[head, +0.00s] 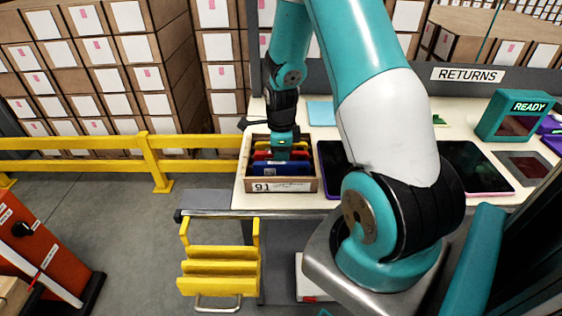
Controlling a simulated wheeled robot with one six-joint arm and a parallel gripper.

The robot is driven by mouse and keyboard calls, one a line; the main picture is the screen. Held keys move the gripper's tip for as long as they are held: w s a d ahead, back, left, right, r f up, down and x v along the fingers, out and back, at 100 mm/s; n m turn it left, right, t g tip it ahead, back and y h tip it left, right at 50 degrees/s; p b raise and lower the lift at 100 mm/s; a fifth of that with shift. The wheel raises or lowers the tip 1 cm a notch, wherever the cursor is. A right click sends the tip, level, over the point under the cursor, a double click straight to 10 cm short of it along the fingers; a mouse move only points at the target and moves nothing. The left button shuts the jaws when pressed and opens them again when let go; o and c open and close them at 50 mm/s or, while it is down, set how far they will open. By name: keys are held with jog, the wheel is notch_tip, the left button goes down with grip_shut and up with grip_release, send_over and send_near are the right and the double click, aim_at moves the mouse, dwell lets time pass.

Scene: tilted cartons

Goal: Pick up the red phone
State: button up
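The red phone (262,155) stands on edge in a carton (306,187) marked 91 near the table's front edge. Only part of it shows, between a blue item (295,169) in front and a yellow item (260,146) behind. My gripper (281,156) reaches down into the carton at the red phone. It covers the middle of the red phone. Its fingertips are hidden behind the blue item or too small to make out, so I cannot tell whether it is open or touching the phone.
On the table (244,199), a dark tablet (335,165) lies right of the carton and a pink-edged tablet (480,170) lies farther right. A teal READY device (515,117) stands at right. A yellow railing (80,143) runs along the left.

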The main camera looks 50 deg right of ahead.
jog(key=shift+c, duration=0.4)
grip_shut()
jog(key=shift+r, duration=0.1)
